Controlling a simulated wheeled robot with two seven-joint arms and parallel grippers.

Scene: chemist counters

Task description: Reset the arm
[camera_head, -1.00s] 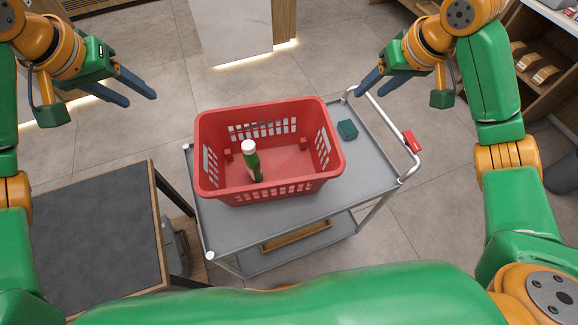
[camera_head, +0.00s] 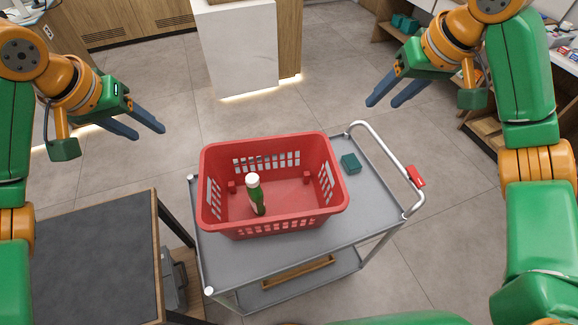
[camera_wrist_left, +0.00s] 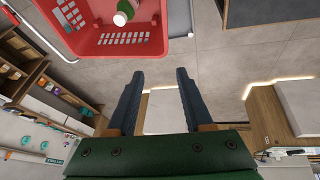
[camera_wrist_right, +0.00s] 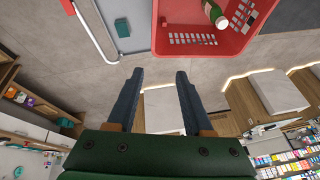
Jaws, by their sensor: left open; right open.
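My left gripper (camera_head: 140,125) is raised at the upper left of the head view, left of the red basket, open and empty. Its two dark fingers stand apart in the left wrist view (camera_wrist_left: 158,92). My right gripper (camera_head: 388,97) is raised at the upper right, beyond the cart, open and empty. Its fingers also stand apart in the right wrist view (camera_wrist_right: 158,92). Neither gripper touches anything.
A grey cart (camera_head: 345,218) carries a red basket (camera_head: 275,225) with a green white-capped bottle (camera_head: 256,198) standing inside. A small teal box (camera_head: 350,163) lies beside the basket. A dark-topped table (camera_head: 95,255) is at the lower left. Shelves stand at the right.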

